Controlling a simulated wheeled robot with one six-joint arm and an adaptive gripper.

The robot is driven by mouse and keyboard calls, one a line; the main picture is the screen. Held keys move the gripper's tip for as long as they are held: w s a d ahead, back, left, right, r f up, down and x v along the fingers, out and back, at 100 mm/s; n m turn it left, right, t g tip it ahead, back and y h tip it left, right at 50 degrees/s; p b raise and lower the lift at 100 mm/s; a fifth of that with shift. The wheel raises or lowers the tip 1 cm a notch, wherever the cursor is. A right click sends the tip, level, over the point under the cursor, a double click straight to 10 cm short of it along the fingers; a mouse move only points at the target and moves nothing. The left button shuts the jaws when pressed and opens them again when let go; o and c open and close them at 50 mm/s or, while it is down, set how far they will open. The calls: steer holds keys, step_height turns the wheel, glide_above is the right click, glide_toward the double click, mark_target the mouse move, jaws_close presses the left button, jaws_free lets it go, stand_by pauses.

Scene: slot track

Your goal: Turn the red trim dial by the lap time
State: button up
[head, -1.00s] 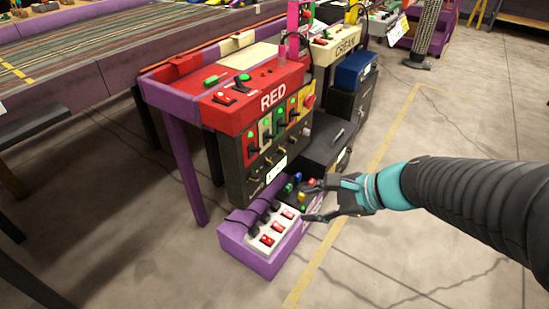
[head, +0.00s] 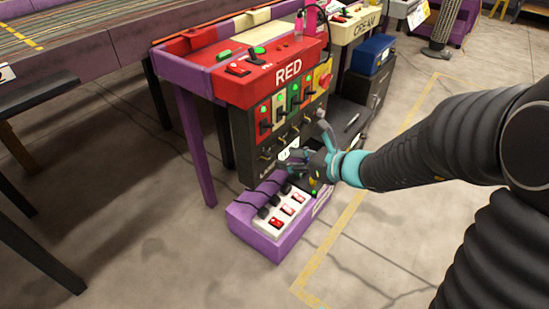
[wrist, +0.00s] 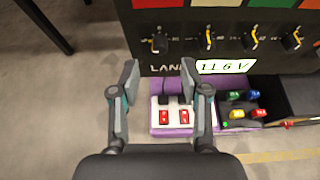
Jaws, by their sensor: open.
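A black panel (head: 250,135) hangs under the red "RED" console. It carries a row of small dark knobs with yellow marks; the one below the red plate is the leftmost in the wrist view (wrist: 159,43). I cannot tell for sure that it is the red trim dial. A white display (wrist: 226,66) below the knobs reads "11.6 V"; I can read no lap time. My gripper (head: 307,146) is open and empty in front of the panel's lower part. In the wrist view its fingers (wrist: 160,84) spread apart below the leftmost knob, touching no knob.
A purple box (head: 258,245) with a white power strip (head: 283,210) stands on the floor below the panel. Coloured pieces (wrist: 245,104) lie to its right. A dark cabinet (head: 374,90) stands behind.

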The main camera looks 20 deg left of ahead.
mark_target(270, 156)
steer(key=x, duration=0.6)
steer(key=shift+b, duration=0.35)
jaws_close()
